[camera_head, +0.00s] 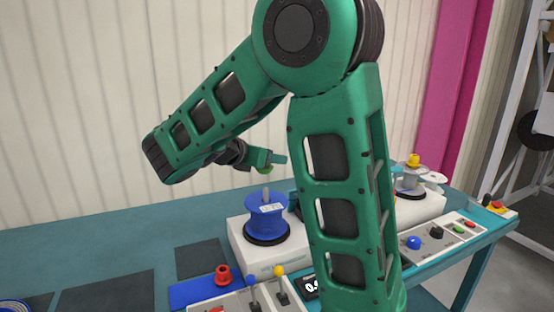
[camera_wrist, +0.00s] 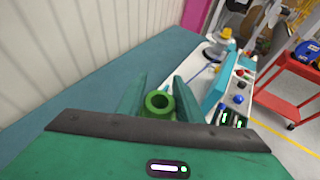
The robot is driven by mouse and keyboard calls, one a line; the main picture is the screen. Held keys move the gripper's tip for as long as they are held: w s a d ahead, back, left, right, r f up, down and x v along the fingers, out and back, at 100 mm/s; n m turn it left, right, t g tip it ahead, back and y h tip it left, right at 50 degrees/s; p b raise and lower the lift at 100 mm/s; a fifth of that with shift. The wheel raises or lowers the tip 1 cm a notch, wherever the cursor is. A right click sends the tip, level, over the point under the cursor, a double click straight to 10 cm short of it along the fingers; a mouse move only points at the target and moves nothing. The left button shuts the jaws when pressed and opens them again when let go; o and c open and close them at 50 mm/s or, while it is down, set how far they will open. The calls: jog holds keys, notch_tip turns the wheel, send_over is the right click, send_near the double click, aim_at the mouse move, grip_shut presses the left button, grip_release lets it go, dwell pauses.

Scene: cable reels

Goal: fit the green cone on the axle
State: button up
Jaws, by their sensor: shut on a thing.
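The green cone (camera_wrist: 158,103) is a ring-like piece with a round hole, held between the two fingers of my gripper (camera_wrist: 160,98). In the head view my gripper (camera_head: 268,159) is small and partly hidden behind my arm, with the green cone (camera_head: 264,170) at its underside. The grey axle (camera_head: 265,194) stands upright out of a blue reel (camera_head: 267,218) on a white machine. The cone is above the axle's tip with a small gap seen between them. I cannot tell how well they line up in depth. The axle is hidden in the wrist view.
A red cone (camera_head: 223,275) stands on a blue panel at the front left. A yellow cone (camera_head: 413,160) sits on a second axle at the right. Control panels with knobs and levers (camera_head: 279,285) line the front. The teal table (camera_head: 110,242) is clear at back left.

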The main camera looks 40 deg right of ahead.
jog(key=shift+d, duration=0.1)
jog(key=shift+f, duration=0.1)
dwell(0.3)
send_over(274, 195)
jog(key=shift+w+f, duration=0.15)
jog(key=shift+f, duration=0.9)
jog(key=shift+w+f, duration=0.1)
jog(key=shift+f, duration=0.95)
jog(key=shift+s, duration=0.25)
jog(key=shift+f, duration=2.2)
jog(key=o, duration=1.4)
jog(key=shift+o, duration=0.2)
